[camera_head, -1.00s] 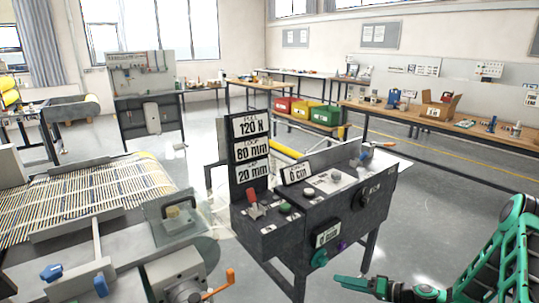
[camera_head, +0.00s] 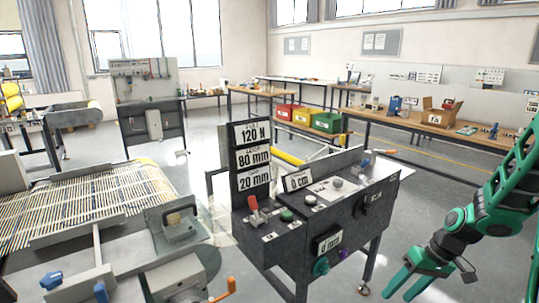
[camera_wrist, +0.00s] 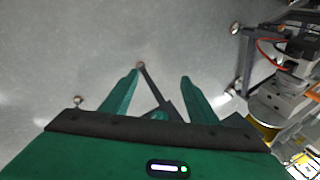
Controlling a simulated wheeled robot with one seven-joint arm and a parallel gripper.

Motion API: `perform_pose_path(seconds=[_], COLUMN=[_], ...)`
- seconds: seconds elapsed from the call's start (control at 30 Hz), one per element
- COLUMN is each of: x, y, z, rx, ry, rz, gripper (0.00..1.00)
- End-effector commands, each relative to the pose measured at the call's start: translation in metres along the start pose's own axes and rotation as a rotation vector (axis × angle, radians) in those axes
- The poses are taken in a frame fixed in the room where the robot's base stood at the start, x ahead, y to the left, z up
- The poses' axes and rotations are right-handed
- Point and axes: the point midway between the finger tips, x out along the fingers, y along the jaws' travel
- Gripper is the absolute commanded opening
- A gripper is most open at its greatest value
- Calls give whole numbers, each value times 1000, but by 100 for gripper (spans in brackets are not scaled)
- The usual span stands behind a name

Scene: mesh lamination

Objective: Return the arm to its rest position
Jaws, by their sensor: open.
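My green gripper (camera_head: 405,285) is at the lower right of the head view, to the right of the dark control console (camera_head: 305,235). It points down and to the left, with its fingers spread and nothing between them. My green arm comes in from the right edge. In the wrist view both green fingers of my gripper (camera_wrist: 155,88) stand apart over the grey floor (camera_wrist: 90,45). The gripper is clear of the console.
The console carries a red lever (camera_head: 253,203), a green button (camera_head: 286,215) and a teal knob (camera_head: 321,266). A mesh conveyor (camera_head: 80,205) is at left. A workbench (camera_head: 430,128) and red, yellow and green bins (camera_head: 326,122) stand behind. Floor around the gripper looks open.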

Motion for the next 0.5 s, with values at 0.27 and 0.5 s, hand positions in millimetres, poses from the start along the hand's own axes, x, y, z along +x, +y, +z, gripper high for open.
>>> perform_pose_path(seconds=[0.27,0.5], x=[-74,-128], y=[-8,-20], z=[52,106], rx=[135,288], ry=[-40,-38], rz=[183,301], gripper=[54,54])
